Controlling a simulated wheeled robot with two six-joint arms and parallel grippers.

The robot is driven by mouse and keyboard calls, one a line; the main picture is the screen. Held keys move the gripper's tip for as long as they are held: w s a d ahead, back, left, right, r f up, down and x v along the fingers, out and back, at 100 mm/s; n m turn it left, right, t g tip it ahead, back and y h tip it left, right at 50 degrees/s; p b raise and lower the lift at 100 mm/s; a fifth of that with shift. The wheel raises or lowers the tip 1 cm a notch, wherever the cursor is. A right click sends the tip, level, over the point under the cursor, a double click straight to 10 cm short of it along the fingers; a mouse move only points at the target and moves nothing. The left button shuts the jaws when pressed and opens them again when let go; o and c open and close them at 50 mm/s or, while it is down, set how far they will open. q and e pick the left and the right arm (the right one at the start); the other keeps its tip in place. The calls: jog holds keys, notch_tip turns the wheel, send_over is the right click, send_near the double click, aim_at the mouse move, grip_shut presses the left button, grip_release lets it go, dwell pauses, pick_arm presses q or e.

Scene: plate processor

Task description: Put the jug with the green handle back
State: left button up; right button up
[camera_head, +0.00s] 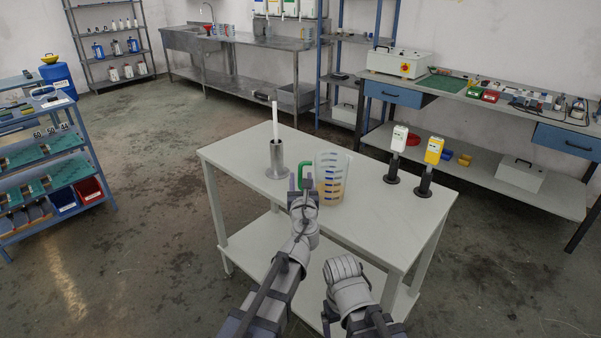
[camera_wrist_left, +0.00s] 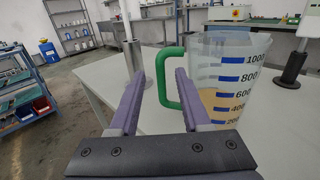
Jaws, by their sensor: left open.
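The jug (camera_head: 331,176) is clear with blue markings and some amber liquid in it. It stands upright on the white table (camera_head: 378,203). Its green handle (camera_head: 304,174) faces left. My left gripper (camera_head: 300,178) is at the handle, its jaws open. In the left wrist view the jug (camera_wrist_left: 228,75) is at the right, and the green handle (camera_wrist_left: 168,82) shows between and just beyond the two fingers of the left gripper (camera_wrist_left: 158,88). I cannot tell whether a finger touches the handle. My right arm shows at the bottom, but its gripper is not visible.
A metal holder with a white rod (camera_head: 276,150) stands left of the jug on the table. A white-topped device (camera_head: 395,154) and a yellow-topped device (camera_head: 430,166) stand on dark bases at the right. The table's front right is clear.

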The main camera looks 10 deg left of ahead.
pick_arm(q)
jog(key=s, duration=0.6)
jog(key=shift+s+d, duration=0.2)
jog(key=shift+d, duration=0.25)
jog(key=s+a+f+n+g+y, duration=0.25)
jog(key=s+f+n+g, duration=0.35)
jog(key=n, duration=0.4)
jog(key=s+a+f+n+g+y, duration=0.1)
jog(key=s+a+f+n+g, duration=0.25)
jog(key=f+n, duration=0.55)
jog(key=s+d+f+n+g+h, duration=0.2)
jog(key=s+d+f+n+g, duration=0.1)
jog(key=s, duration=0.5)
jog(key=s+d+f+n+g+h, duration=0.3)
jog(key=s+n+g, duration=0.2)
jog(key=s+n, duration=0.3)
jog(key=shift+s+d+f+n, duration=0.15)
jog(key=shift+d+f+n, duration=0.15)
jog(key=shift+f, duration=0.1)
jog(key=shift+g, duration=0.25)
